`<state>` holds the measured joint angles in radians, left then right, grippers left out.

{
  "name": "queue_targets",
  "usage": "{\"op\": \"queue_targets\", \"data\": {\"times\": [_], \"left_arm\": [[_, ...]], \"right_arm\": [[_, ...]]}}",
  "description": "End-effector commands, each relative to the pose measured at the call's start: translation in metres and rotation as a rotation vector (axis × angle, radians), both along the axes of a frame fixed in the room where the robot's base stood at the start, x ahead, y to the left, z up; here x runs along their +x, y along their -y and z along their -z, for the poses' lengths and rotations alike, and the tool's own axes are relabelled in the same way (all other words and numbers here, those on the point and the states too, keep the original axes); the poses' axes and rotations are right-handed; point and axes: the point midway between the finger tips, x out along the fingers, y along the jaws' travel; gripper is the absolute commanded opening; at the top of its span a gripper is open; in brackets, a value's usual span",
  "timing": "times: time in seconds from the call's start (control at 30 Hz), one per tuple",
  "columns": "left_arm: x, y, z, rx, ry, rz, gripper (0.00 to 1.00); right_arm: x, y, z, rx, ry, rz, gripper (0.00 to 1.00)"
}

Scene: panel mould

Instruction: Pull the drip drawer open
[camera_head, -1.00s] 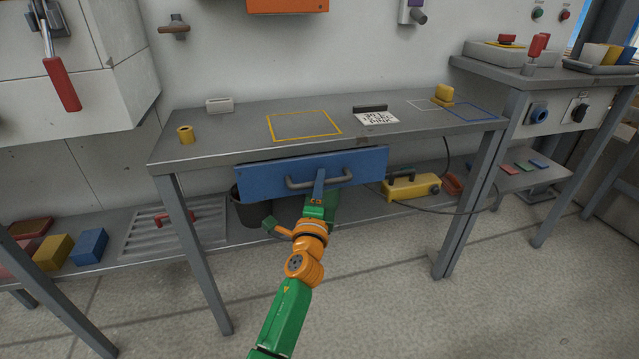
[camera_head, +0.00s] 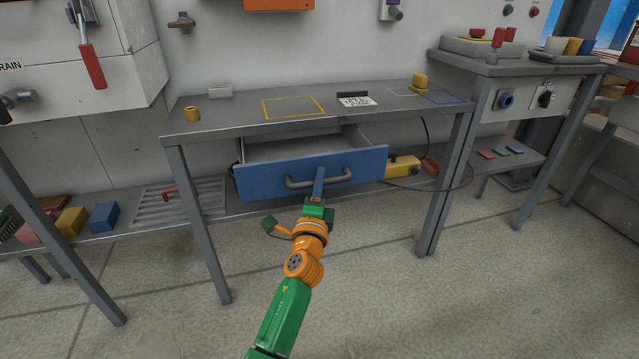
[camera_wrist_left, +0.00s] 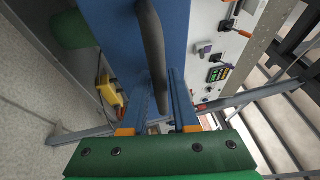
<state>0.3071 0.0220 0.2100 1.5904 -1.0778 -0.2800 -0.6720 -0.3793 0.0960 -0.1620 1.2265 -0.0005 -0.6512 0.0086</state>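The drip drawer (camera_head: 250,180) has a blue front with a curved grey handle (camera_head: 298,184). It stands partly open under the grey workbench, and its grey inside shows behind the front. My left gripper (camera_head: 319,178) is at the middle of the handle. In the left wrist view the dark handle (camera_wrist_left: 152,45) runs in between the two blue fingers (camera_wrist_left: 166,85), close to the blue drawer front (camera_wrist_left: 105,25). My right gripper is not in view.
A yellow case (camera_head: 404,166) sits on the shelf below, right of the drawer. The floor in front is clear.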

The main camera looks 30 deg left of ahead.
Motion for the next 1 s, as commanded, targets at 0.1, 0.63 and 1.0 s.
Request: {"op": "queue_targets", "data": {"times": [0.1, 0.63, 1.0], "left_arm": [[0.000, 0.000, 0.000, 0.000, 0.000, 0.000, 0.50], [-0.049, 0.025, 0.011, -0.003, -0.003, 0.001, 0.50], [-0.062, 0.031, 0.012, 0.000, 0.000, 0.000, 0.50]], "right_arm": [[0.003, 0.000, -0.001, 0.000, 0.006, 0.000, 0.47], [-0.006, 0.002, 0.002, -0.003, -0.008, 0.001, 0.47], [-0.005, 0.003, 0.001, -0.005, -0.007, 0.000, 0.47]]}}
